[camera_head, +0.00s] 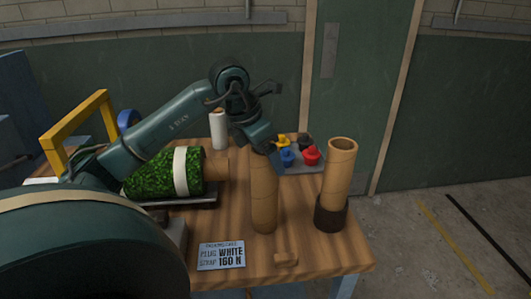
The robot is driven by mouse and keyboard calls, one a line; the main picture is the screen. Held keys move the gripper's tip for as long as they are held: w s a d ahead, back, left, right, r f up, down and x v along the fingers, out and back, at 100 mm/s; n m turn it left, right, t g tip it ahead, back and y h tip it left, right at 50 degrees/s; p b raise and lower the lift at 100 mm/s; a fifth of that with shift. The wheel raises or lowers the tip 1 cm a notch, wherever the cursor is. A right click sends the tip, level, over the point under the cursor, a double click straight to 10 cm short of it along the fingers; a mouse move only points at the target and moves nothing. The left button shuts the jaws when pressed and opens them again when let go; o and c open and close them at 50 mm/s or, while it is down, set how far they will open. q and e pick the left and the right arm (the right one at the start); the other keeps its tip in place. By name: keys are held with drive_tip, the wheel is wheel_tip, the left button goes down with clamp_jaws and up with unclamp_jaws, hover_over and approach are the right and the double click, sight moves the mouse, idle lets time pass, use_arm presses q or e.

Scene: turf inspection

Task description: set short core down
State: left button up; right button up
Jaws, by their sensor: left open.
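A brown cardboard core (263,200) stands upright on the wooden table, near its front. My left gripper (263,147) is at the top of this core, pointing down and open. The gripper hides the core's upper rim, and I cannot tell whether the fingers touch it. A second brown core (338,172) stands upright in a dark round holder (330,214) to the right, its open top showing. I cannot tell for sure which core is the short one. My right gripper is not in view.
A green turf roll (150,179) with a white strap (181,172) lies left of the cores. Behind are a white roll (218,132) and a tray (308,166) of coloured plugs.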

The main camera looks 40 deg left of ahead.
use_arm(q)
drive_tip(key=v, duration=1.2)
drive_tip(key=shift+p, duration=0.4)
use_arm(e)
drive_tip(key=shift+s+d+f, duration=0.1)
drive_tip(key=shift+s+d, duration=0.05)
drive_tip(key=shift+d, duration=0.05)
use_arm(q)
drive_tip(key=shift+r, duration=0.1)
